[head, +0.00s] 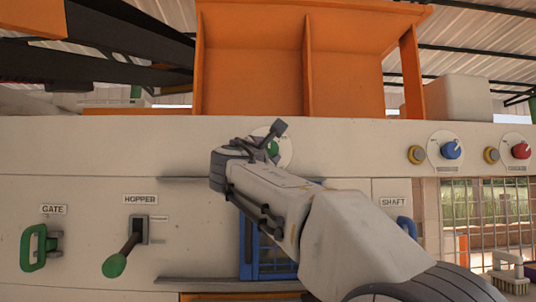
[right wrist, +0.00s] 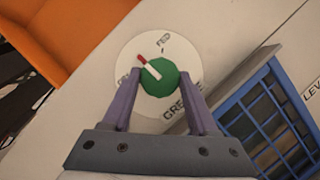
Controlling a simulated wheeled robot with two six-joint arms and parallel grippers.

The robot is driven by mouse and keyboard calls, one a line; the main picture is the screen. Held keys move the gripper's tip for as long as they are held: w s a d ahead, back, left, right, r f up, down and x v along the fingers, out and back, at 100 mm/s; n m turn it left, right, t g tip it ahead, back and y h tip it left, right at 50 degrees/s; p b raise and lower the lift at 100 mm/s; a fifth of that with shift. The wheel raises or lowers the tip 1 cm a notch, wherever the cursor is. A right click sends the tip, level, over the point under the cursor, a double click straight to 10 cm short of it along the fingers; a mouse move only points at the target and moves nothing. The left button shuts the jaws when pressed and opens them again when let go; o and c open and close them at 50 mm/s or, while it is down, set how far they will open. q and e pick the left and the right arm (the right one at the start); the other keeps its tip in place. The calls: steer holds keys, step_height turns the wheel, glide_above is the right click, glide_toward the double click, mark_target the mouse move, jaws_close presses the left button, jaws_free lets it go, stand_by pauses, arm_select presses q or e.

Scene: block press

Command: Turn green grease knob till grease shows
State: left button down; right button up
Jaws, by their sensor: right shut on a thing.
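The green grease knob (right wrist: 165,88) sits on a round white dial (right wrist: 128,52) on the pale panel, with the word GREASE at its lower right. Its red and white pointer aims up and left, between a label at the top and a partly covered one at the left. My right gripper (right wrist: 164,76) is shut on the knob, one finger on each side. In the head view the knob (head: 272,147) shows only in part behind my right gripper (head: 270,140). My left gripper is not in view.
An orange hopper (head: 250,60) stands above the panel. A green gate handle (head: 34,248) and a green-tipped hopper lever (head: 115,265) are at the left. Blue (head: 450,149) and red (head: 521,150) knobs are at the right. A blue-framed grille (right wrist: 262,112) lies below the dial.

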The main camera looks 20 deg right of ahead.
steer(key=m+g, duration=0.1)
steer(key=m, duration=0.1)
steer(key=m+g+p, duration=0.1)
steer(key=m, duration=0.2)
steer(key=shift+a+r, duration=0.1)
steer(key=shift+r, duration=0.1)
steer(key=m+g+p, duration=0.2)
steer(key=m, duration=0.2)
steer(key=shift+m, duration=0.4)
steer(key=o, duration=1.3)
steer(key=shift+o, duration=0.2)
steer(key=shift+y, duration=0.3)
